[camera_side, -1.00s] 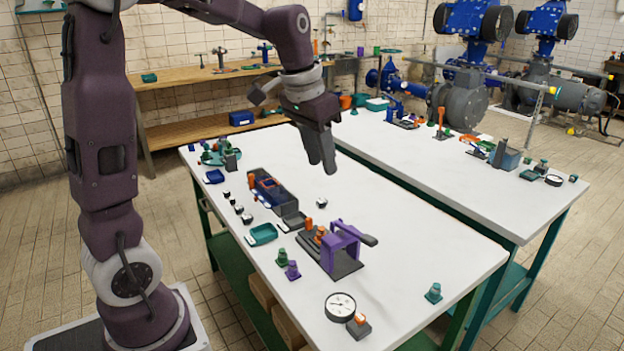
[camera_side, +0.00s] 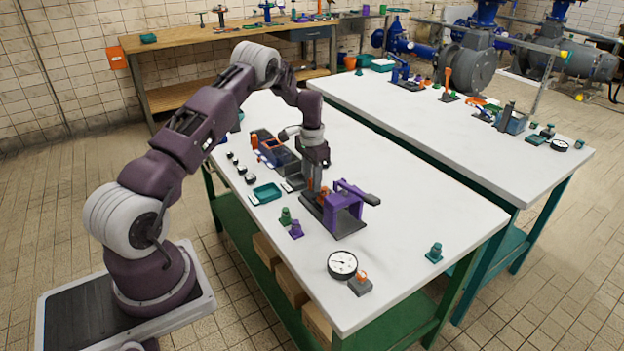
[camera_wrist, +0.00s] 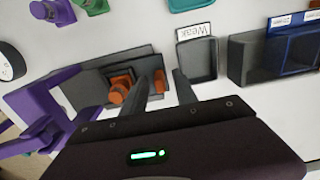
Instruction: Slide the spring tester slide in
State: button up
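The spring tester is a dark base plate (camera_side: 348,230) with a purple frame (camera_side: 343,207) and a dark lever end at the right. In the wrist view its purple frame (camera_wrist: 50,95) is at the left. An orange block with a round knob (camera_wrist: 119,88) sits on its dark slide, and a smaller orange upright piece (camera_wrist: 160,80) stands at the slide's right end. My gripper (camera_wrist: 161,76) is low at the frame-free end of the tester, its two fingers apart, with the small orange piece between them. Contact cannot be told. In the side view my gripper (camera_side: 315,187) partly hides the slide.
A grey tray labelled "Weak" (camera_wrist: 197,60) and a dark bin with a blue box (camera_wrist: 300,45) are right of the fingers. A teal tray (camera_side: 266,193), green and purple knobs (camera_side: 296,229) and a dial gauge (camera_side: 342,264) stand nearby.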

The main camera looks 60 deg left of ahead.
grip_shut()
dwell(1.4)
